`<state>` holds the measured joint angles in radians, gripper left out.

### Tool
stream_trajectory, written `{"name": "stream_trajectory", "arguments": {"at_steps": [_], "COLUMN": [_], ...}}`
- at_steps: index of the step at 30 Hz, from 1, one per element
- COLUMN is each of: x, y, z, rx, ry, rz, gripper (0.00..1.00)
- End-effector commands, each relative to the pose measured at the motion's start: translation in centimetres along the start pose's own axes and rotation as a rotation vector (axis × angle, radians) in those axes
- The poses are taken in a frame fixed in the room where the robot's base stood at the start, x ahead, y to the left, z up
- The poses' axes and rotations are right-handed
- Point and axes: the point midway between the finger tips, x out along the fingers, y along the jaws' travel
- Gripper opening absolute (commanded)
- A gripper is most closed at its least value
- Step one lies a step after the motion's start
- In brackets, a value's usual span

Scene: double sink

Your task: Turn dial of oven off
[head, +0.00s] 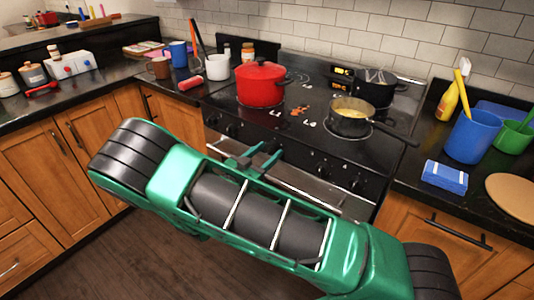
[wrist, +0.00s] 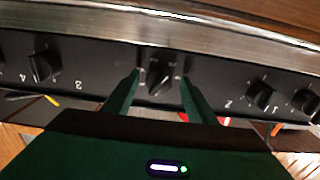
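The oven (head: 300,172) stands in the middle of the counter in the head view, with a row of black dials along its front panel. In the wrist view, my gripper (wrist: 159,84) is open, with one green finger on each side of the middle dial (wrist: 160,76). The fingers look apart from the dial, with a gap on each side. In the head view my gripper (head: 255,157) reaches the oven's front panel, and my arm hides part of the oven front. Other dials show in the wrist view at left (wrist: 45,66) and right (wrist: 260,95).
A red pot (head: 262,85) and a pan with yellow food (head: 351,117) sit on the cooktop. The pan's handle juts over the front right edge. A metal oven handle (head: 310,187) runs below the dials. Mugs stand at left, a blue container (head: 472,135) at right.

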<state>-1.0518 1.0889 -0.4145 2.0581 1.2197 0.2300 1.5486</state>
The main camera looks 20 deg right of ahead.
Motion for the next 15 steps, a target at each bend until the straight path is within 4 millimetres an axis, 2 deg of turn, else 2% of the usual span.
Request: {"name": "stream_trajectory", "arguments": {"at_steps": [1,5,15], "x": [0.00,0.00,0.00], "y": [0.01,-0.01,-0.09], "z": [-0.01,-0.01,-0.04], "rx": [0.000,0.000,-0.028], "ry": [0.000,0.000,0.000], "rz": [0.000,0.000,-0.002], "gripper": [0.42,0.11,0.11]}}
